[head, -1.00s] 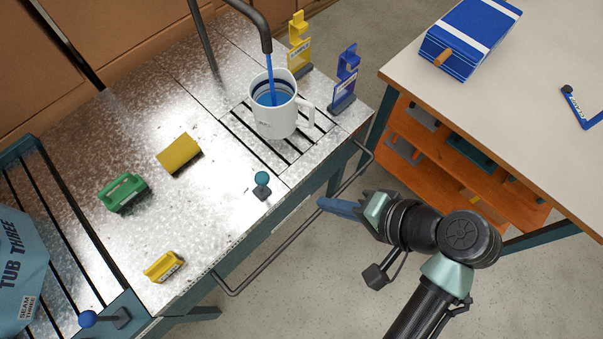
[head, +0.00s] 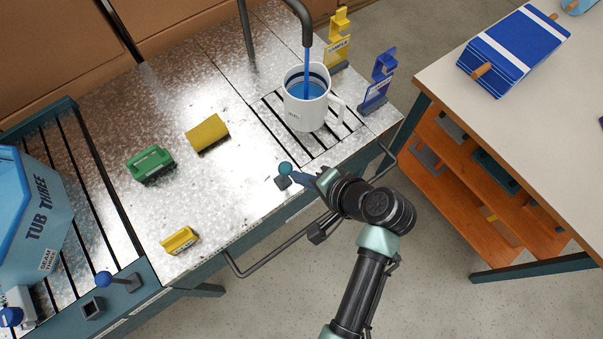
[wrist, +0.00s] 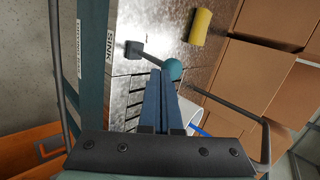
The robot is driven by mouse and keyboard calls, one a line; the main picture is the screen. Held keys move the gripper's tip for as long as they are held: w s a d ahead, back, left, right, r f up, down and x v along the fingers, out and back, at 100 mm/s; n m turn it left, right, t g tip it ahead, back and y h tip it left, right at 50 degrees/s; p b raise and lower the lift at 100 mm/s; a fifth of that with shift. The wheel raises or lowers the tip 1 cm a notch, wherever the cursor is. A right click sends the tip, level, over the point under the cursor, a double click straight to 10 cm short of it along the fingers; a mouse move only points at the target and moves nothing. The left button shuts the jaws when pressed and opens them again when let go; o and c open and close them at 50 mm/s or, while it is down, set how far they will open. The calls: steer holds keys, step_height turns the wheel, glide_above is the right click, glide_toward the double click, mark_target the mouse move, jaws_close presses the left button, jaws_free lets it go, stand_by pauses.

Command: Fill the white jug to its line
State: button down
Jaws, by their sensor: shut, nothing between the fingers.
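The white jug (head: 305,108) stands upright on the slatted drain grate under the dark curved spout (head: 306,30). A blue stream runs from the spout into it, and blue liquid (head: 308,90) shows inside below a dark band near the rim. A small teal ball-topped lever (head: 285,169) stands at the counter's front edge; in the wrist view its ball (wrist: 172,69) is at my fingertips. My gripper (head: 300,180) is shut and empty, its blue fingers close beside the lever. I cannot tell whether they touch it.
Yellow (head: 338,40) and blue (head: 379,80) stands are right of the jug. A yellow sponge (head: 208,133), a green brush (head: 150,164) and a small yellow block (head: 180,240) lie on the counter. A rail (head: 275,255) runs along its front.

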mark_target(288, 165)
steer(key=shift+r, duration=0.1)
steer(key=w+r+p, duration=0.1)
steer(key=p, duration=0.2)
steer(key=shift+a+g+h, duration=0.3)
steer(key=shift+a+g, duration=0.1)
steer(key=shift+w+a+p, duration=0.5)
steer(key=shift+w+p, duration=0.2)
steer(key=shift+s+d, duration=0.1)
